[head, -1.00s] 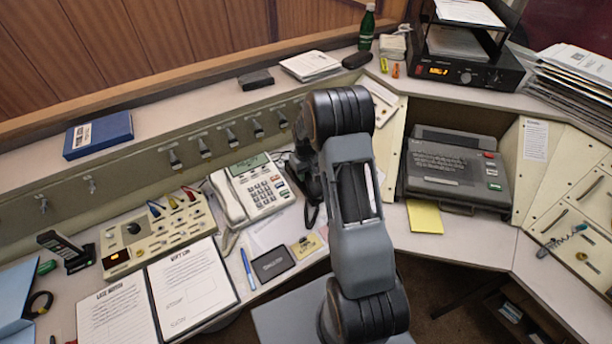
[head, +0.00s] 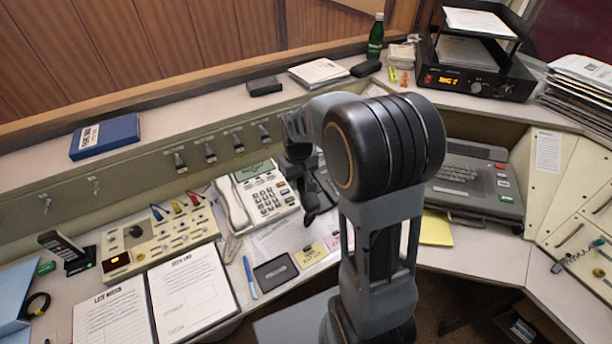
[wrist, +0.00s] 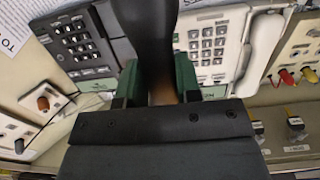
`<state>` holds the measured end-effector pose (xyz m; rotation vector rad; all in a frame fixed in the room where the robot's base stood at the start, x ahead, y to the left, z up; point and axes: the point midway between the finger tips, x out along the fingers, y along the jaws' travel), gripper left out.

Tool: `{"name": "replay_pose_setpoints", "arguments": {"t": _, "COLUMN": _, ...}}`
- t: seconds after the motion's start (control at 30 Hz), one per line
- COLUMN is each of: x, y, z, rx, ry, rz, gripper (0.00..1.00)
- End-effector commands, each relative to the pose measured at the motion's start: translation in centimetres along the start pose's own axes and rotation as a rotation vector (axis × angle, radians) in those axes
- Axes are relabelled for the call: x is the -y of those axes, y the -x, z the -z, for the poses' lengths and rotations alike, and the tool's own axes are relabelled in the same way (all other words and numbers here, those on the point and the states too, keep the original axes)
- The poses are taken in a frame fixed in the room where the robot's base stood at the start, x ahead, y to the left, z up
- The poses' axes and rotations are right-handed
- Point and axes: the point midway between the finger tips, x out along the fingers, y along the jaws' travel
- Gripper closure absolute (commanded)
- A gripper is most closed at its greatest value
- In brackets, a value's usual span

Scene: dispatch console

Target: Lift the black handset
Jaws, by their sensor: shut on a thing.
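The black handset (wrist: 150,35) runs up through the middle of the wrist view, between the two green-padded fingers of my gripper (wrist: 158,80). My gripper is shut on it. The dark desk phone with its keypad (wrist: 80,40) lies behind it to the left in the wrist view. In the head view the handset (head: 311,200) shows as a dark shape under my wrist, just right of the white phone. My arm hides most of the dark phone there, so the gap between handset and phone is hard to judge.
The white phone (head: 265,198) with its own handset stands close on the left. A grey keyboard unit (head: 470,180) sits to the right of my arm. A green bottle (head: 375,40) stands on the upper ledge.

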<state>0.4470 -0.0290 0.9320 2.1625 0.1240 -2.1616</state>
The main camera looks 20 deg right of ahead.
Motion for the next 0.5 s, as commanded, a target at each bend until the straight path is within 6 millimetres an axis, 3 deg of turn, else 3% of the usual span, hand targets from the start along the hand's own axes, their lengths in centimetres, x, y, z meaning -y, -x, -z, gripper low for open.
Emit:
{"name": "replay_pose_setpoints", "arguments": {"t": 0.2, "x": 1.9, "y": 1.2, "z": -1.5, "rx": -0.002, "ry": 0.000, "rz": 0.000, "gripper": 0.96}}
{"name": "replay_pose_setpoints", "arguments": {"t": 0.5, "x": 2.5, "y": 3.5, "z": -2.1, "rx": -0.001, "ry": -0.001, "rz": 0.000, "gripper": 0.96}}
